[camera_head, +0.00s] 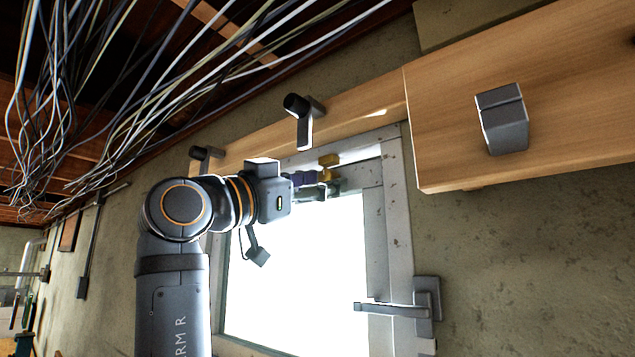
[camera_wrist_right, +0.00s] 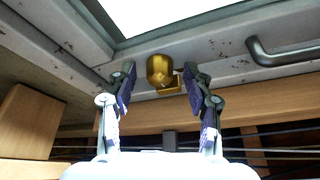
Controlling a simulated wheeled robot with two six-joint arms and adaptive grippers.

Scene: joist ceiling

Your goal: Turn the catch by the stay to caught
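The brass catch (camera_head: 329,159) is at the top of the bright window's frame; in the right wrist view its rounded knob (camera_wrist_right: 160,70) shows with a small brass plate beside it. My right gripper (camera_head: 318,185) is just in front of it. In the wrist view the two fingers (camera_wrist_right: 160,82) are apart, with the knob showing between their tips and a gap on both sides. I cannot tell how deep the knob is between them. A grey bar on a bracket (camera_head: 428,305) at the window's right side may be the stay. My left gripper is out of view.
A wooden beam (camera_head: 540,70) runs above the window, carrying a dark lever (camera_head: 304,125) and a grey block (camera_head: 502,120). Loose cables (camera_head: 90,100) hang at upper left. A dark curved handle (camera_wrist_right: 285,52) is right of the knob in the wrist view.

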